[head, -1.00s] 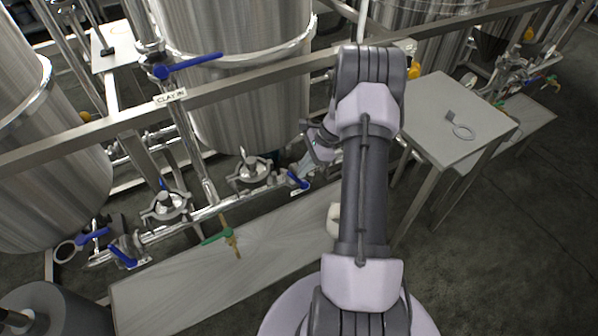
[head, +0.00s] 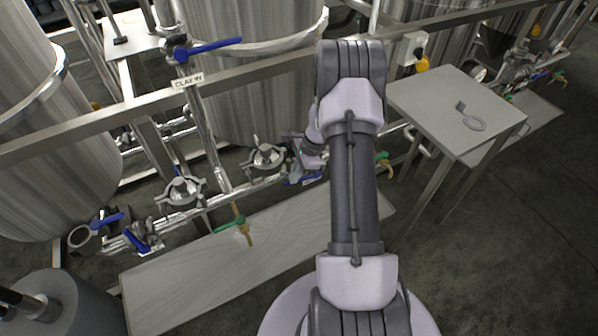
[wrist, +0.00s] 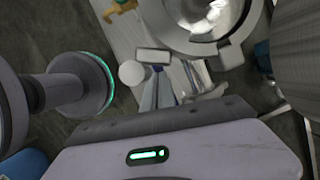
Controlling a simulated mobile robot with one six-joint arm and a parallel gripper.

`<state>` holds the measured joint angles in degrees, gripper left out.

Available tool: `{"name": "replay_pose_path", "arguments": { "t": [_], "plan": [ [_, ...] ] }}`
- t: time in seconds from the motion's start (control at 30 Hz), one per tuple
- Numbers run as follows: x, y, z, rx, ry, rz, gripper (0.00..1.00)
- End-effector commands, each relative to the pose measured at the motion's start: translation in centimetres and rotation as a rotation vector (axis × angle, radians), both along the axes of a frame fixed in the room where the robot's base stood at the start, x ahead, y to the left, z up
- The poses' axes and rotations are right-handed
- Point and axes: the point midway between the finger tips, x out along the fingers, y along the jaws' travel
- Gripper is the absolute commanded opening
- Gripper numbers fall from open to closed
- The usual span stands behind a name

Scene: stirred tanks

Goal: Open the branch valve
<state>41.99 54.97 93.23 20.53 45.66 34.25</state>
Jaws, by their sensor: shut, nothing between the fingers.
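Several blue-handled valves show in the head view; none is marked as the branch valve. The blue-handled valve (head: 305,179) on the low pipe is nearest my gripper, and its handle is partly hidden. My gripper (head: 296,160) is beside this valve, small and partly hidden by my arm. In the wrist view my gripper (wrist: 170,88) is shut and empty, close to pipework with a large round clamp fitting (wrist: 205,22). I cannot tell whether it touches the handle. Another blue-handled valve (head: 208,47) sits above the CLAY-IN label (head: 188,81). Two more are at the lower left (head: 140,238) (head: 106,220).
A green-handled tap (head: 232,225) is over the low platform (head: 190,285). A steel rail (head: 120,112) crosses in front of the tanks (head: 250,90).

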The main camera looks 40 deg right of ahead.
Motion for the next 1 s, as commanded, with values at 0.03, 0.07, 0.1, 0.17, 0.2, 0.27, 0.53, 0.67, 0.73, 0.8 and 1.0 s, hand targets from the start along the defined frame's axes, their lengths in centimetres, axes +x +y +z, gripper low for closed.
{"name": "replay_pose_path", "arguments": {
  "t": [0.03,0.07,0.1,0.17,0.2,0.27,0.53,0.67,0.73,0.8,1.0],
  "plan": [
    [0.0,0.2,-0.3,0.0,0.001,0.0,0.0],
    [0.0,0.2,-0.4,0.0,0.001,0.0,0.0],
    [0.1,0.3,-0.6,0.0,0.001,0.0,0.0],
    [0.1,0.4,-0.8,0.0,0.001,0.001,0.0],
    [0.1,0.5,-0.9,-0.001,0.001,0.001,0.0],
    [0.1,0.5,-1.0,-0.001,0.001,0.001,0.0],
    [0.2,0.7,-1.2,0.0,0.001,0.001,0.0],
    [0.2,0.7,-1.2,0.0,0.0,0.001,0.0],
    [0.2,0.7,-1.2,0.0,0.0,0.001,0.0],
    [0.2,0.7,-1.2,0.0,0.0,0.001,0.0],
    [0.0,0.3,-0.1,-0.002,-0.002,0.0,0.0]
  ]
}}
